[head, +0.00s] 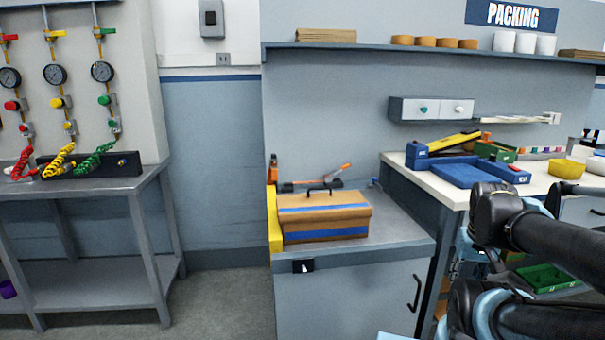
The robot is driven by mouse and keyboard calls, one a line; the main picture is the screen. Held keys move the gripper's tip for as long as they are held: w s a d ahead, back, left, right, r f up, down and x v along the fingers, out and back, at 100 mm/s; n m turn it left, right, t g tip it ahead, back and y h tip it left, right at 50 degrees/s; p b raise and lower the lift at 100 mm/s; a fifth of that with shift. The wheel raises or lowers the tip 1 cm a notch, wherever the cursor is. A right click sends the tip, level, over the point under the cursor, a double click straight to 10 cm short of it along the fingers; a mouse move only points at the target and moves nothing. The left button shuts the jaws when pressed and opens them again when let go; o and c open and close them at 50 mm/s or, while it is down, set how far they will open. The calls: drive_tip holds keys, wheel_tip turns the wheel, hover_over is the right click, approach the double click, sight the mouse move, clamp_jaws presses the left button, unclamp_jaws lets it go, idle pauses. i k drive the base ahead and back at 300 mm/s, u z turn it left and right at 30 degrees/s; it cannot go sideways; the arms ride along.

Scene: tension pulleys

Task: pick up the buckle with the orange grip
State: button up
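A dark tool with an orange grip (344,169) lies on the grey cabinet top, behind a wooden box. I take it for the buckle, but it is small here and its lower part is partly hidden by the box and its handle. The orange grip slants up to the right. Dark links of my arm show at the right edge, well to the right of the buckle. My gripper's fingers do not show.
The wooden box (325,211) with blue bands and a black handle stands in front of the buckle. A yellow upright piece (273,219) is at its left. A white bench (446,194) with a blue tray (466,174) stands right. Some cabinet top (398,232) is bare.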

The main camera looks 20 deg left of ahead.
sight(274, 169)
drive_tip(key=z, duration=0.85)
drive_tip(key=k, duration=1.55)
drive_tip(key=u, duration=1.2)
drive_tip(key=i, duration=1.3)
